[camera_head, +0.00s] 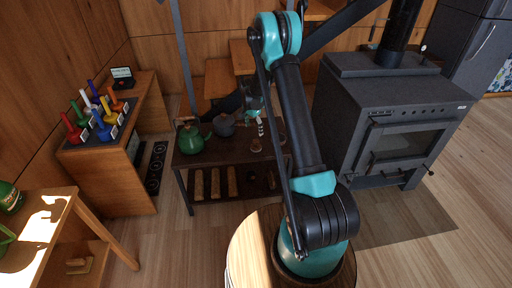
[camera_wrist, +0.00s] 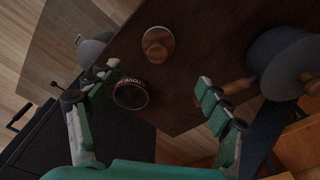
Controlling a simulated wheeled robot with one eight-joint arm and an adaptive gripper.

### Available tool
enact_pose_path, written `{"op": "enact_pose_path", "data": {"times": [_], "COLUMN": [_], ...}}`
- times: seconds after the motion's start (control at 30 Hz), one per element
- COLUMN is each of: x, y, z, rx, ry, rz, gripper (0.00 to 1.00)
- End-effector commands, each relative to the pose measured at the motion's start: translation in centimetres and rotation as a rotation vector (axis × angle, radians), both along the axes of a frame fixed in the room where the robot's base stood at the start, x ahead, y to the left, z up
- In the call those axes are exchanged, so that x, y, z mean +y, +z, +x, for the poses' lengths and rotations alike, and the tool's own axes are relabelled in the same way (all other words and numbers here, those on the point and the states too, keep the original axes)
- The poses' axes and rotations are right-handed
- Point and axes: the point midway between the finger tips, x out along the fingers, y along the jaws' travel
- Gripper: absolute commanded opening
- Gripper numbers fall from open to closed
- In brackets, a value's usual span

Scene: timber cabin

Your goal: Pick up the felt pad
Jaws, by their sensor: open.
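In the wrist view, a small round pale disc with a wooden knob (camera_wrist: 157,44), which looks like the felt pad, sits on the dark brown table (camera_wrist: 190,30). It lies just beyond my fingertips. My gripper (camera_wrist: 158,76) is open and empty above the table, with one finger on each side of the picture. A dark round tin (camera_wrist: 131,94) with lettering on its rim is closer to the left finger. In the head view my gripper (camera_head: 261,126) is over the low table (camera_head: 225,153), and the small knobbed thing (camera_head: 256,146) shows just below it.
A dark pan-like vessel with a wooden handle (camera_wrist: 285,62) stands right in the wrist view. A black stove (camera_head: 390,120) stands to the right.

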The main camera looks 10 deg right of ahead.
Motion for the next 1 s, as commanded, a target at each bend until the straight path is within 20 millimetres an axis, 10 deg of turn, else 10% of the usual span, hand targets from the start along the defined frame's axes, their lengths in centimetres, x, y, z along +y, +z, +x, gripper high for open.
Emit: {"op": "enact_pose_path", "data": {"times": [0.3, 1.0], "x": [-0.6, -1.1], "y": [-5.5, -11.7], "z": [0.4, 0.2], "rx": [0.0, 0.0], "ry": [0.0, 0.0], "rz": [0.0, 0.0], "gripper": [0.79, 0.79]}}
